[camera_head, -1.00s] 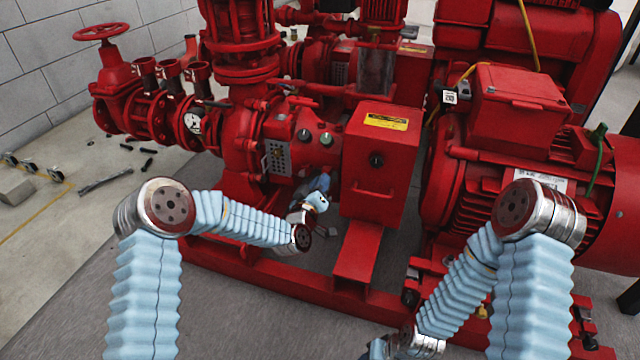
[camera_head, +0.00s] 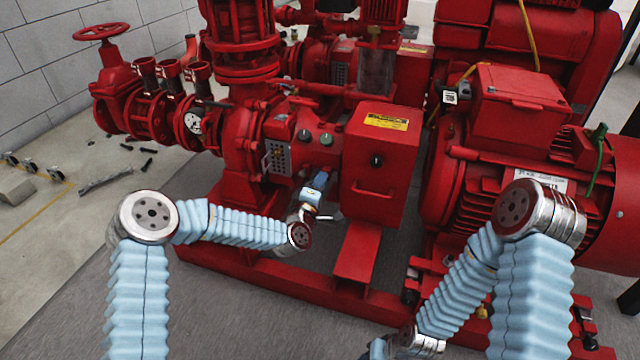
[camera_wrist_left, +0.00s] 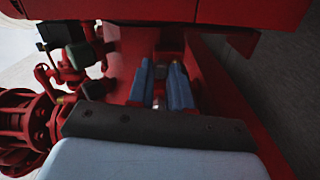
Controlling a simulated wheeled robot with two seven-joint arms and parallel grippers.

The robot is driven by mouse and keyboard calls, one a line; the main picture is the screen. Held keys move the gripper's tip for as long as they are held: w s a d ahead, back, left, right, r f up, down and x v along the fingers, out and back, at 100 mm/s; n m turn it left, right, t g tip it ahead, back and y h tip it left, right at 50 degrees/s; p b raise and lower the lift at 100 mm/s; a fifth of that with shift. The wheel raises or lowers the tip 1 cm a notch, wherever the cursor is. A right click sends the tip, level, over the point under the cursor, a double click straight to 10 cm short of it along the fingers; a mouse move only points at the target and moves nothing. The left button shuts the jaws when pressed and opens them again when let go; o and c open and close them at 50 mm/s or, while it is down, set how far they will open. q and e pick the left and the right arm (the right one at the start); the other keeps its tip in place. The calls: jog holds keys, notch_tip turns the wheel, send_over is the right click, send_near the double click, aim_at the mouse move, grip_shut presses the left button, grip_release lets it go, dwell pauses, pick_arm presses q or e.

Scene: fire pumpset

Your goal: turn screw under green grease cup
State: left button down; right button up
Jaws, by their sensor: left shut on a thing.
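The green grease cup (camera_head: 326,139) sits on the red pump housing, left of the red box. A black-topped cup (camera_head: 304,135) stands to its left. My left gripper (camera_head: 321,179) is below the green cup, close to the underside of the housing. In the left wrist view its two blue fingers (camera_wrist_left: 163,84) are closed in around a small metallic screw (camera_wrist_left: 159,97). In the head view the screw is hidden by the gripper and the housing. My right arm reaches down to the bottom edge, and its fingertips are out of frame.
The red control box (camera_head: 378,165) with a yellow label stands just right of my left gripper. A red base rail (camera_head: 270,280) runs below. The perforated plate (camera_head: 278,160) is to the left. The red motor (camera_head: 500,170) fills the right side.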

pick_arm(q)
jog(key=shift+f, duration=0.1)
dwell(0.5)
jog(key=c, duration=1)
grip_release()
jog(key=shift+c, duration=0.2)
jog(key=shift+s, duration=0.15)
jog(key=p+v, duration=0.1)
jog(key=v, duration=1.2)
jog(key=shift+s+p, duration=0.25)
jog(key=shift+p, duration=0.1)
jog(key=shift+a, duration=0.15)
